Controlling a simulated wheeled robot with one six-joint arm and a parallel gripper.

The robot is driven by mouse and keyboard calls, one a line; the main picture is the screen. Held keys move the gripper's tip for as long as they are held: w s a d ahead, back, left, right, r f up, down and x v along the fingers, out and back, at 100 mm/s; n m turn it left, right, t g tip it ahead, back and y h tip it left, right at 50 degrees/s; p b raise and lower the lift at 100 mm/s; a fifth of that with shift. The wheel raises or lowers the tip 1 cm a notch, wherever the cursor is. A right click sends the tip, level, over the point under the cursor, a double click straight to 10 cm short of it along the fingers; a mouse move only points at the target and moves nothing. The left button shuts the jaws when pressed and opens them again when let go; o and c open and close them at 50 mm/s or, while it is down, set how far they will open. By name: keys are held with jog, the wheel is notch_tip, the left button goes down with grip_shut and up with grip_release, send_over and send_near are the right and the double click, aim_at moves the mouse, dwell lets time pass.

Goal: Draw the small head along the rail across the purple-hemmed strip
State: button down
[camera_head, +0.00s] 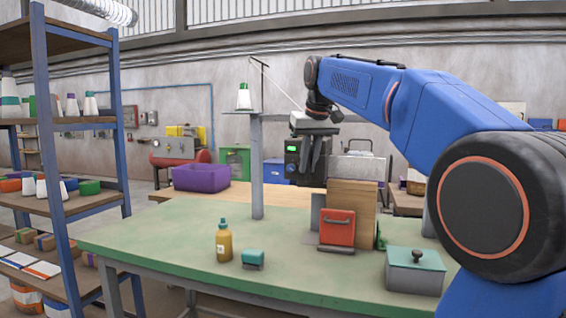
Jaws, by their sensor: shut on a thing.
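My gripper (311,174) hangs fingers-down at the end of my blue arm, above the far part of the green table. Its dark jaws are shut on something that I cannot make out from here. A grey beam (281,117) on an upright post (257,170) passes behind the gripper and is partly hidden by it and my arm. A dark box with a green display (292,148) shows just left of the fingers; I cannot tell whether they touch. I cannot make out the small head or a purple-hemmed strip for certain.
On the green table (180,240) stand a yellow bottle (223,243), a small teal item (253,258), a red block (337,228) before a wooden board (352,205), and a lidded grey box (415,275). A thread cone (243,98) stands above the post. Shelves (75,200) stand left.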

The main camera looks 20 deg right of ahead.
jog(key=s+d, duration=0.8)
jog(key=d, duration=0.4)
jog(key=s+d, duration=0.9)
jog(key=d, duration=0.3)
jog(key=shift+s, duration=0.15)
jog(key=c, duration=2)
grip_release()
jog(key=shift+s+d, duration=0.15)
jog(key=shift+c, duration=0.2)
jog(key=shift+s+d, duration=0.1)
jog(key=shift+d, duration=0.05)
jog(key=shift+r, duration=0.15)
